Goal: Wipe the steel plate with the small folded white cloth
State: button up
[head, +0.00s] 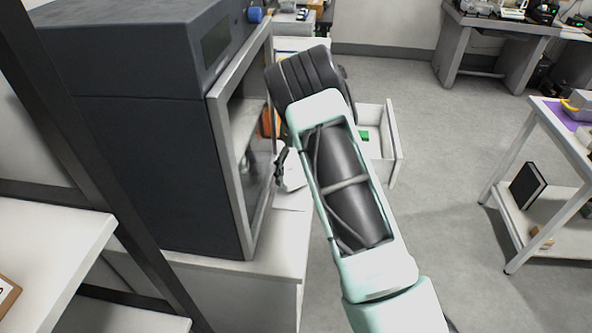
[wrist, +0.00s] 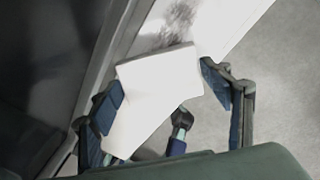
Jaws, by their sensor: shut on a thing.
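My gripper (wrist: 166,97) is shut on the small folded white cloth (wrist: 150,85), which spans the space between its blue-padded fingers in the wrist view. The cloth lies over or just above a pale surface; I cannot tell whether it touches. A dark grey smudge (wrist: 168,26) shows on that surface just beyond the cloth's far edge. I cannot clearly tell the steel plate from the white top around it. In the head view, my arm hides most of this spot; a gripper finger (head: 281,166) and a bit of the cloth (head: 293,172) show at its left.
A large dark cabinet with a framed glass front (head: 246,140) stands close to the left of my gripper, on a white counter (head: 285,240). An open white drawer (head: 394,140) with a green item juts out beyond my arm. A trolley (head: 570,150) stands right; floor between is clear.

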aim_at(291, 183)
jog(key=w+t, duration=0.1)
jog(key=w, duration=0.1)
jog(key=w+d+t, duration=0.1)
jog(key=w, duration=0.1)
jog(key=w+t, duration=0.1)
jog(key=w, duration=0.1)
jog(key=shift+w+d+r+m, duration=0.1)
jog(key=shift+d+m, duration=0.2)
jog(key=shift+s+a+f+p, duration=0.2)
jog(key=shift+s+f, duration=0.15)
jog(key=shift+s, duration=0.15)
jog(key=shift+s+a+f+p, duration=0.2)
jog(key=shift+s+f, duration=0.15)
jog(key=shift+s, duration=0.1)
jog(key=shift+s+a+f+p, duration=0.2)
jog(key=shift+s+a, duration=0.1)
jog(key=shift+s, duration=1.05)
jog(key=shift+s+a+f+p, duration=0.1)
jog(key=shift+s+a+p, duration=0.15)
jog(key=shift+s, duration=1.05)
jog(key=shift+s+a+f+p, duration=0.15)
jog(key=shift+s+a, duration=0.2)
jog(key=shift+s, duration=1)
jog(key=shift+r, duration=0.15)
notch_tip(291, 183, up, 4)
jog(key=p, duration=0.4)
jog(key=shift+r+p, duration=0.3)
jog(key=shift+r, duration=0.6)
